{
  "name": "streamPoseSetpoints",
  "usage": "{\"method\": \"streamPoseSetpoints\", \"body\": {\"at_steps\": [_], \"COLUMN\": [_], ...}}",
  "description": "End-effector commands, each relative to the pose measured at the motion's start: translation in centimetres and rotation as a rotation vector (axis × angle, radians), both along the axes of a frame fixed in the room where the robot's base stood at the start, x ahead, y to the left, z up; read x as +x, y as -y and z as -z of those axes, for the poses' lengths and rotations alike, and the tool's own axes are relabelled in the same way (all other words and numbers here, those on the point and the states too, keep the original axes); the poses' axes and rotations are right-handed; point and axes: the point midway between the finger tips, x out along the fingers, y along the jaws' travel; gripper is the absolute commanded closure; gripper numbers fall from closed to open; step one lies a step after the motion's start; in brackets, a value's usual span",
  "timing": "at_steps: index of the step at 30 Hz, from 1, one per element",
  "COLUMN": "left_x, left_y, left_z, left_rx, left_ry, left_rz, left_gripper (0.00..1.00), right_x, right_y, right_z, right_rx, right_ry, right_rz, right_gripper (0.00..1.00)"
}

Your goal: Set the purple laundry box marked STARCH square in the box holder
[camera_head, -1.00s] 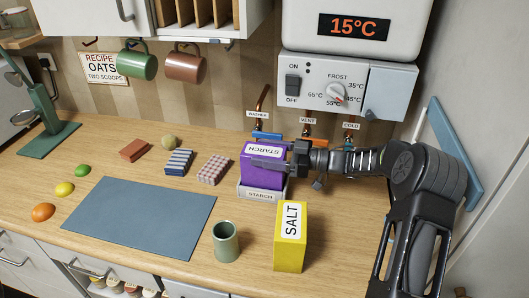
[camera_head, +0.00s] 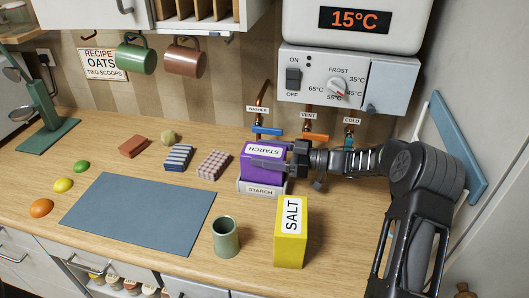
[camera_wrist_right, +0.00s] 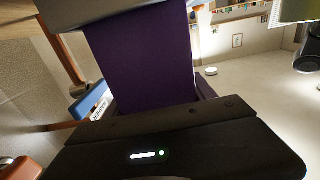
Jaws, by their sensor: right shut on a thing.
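The purple STARCH box (camera_head: 262,172) stands in the white box holder (camera_head: 261,189), whose front label also reads STARCH. Its lower part is hidden by the holder's front wall. The box looks upright and roughly in line with the holder; whether it rests on the holder's floor cannot be seen. My right gripper (camera_head: 272,163) comes in from the right and is shut on the upper part of the box. In the right wrist view the purple box (camera_wrist_right: 140,60) fills the space between the dark fingers. My left gripper does not show.
A yellow SALT box (camera_head: 291,235) and a green cup (camera_head: 226,237) stand in front of the holder. A checked packet (camera_head: 213,165) lies to its left. Pipes with a blue valve handle (camera_head: 267,131) rise close behind. A blue-grey mat (camera_head: 140,218) lies clear at front left.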

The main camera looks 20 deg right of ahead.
Motion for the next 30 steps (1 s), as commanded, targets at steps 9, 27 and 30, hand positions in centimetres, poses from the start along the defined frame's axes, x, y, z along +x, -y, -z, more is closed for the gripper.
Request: {"method": "streamPoseSetpoints", "body": {"at_steps": [9,27,30], "left_x": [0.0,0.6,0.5], "left_y": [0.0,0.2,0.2], "left_z": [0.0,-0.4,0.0], "left_rx": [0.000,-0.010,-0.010], "left_ry": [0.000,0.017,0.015], "left_rz": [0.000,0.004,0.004], "left_gripper": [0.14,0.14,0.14], "right_x": [0.0,0.0,0.0], "right_y": [0.0,0.0,0.0], "right_z": [-0.1,-0.3,-1.7], "right_rx": [0.000,-0.001,-0.003], "right_ry": [0.001,0.002,0.004], "right_rz": [0.000,0.000,0.000], "right_gripper": [0.25,0.11,0.11]}}
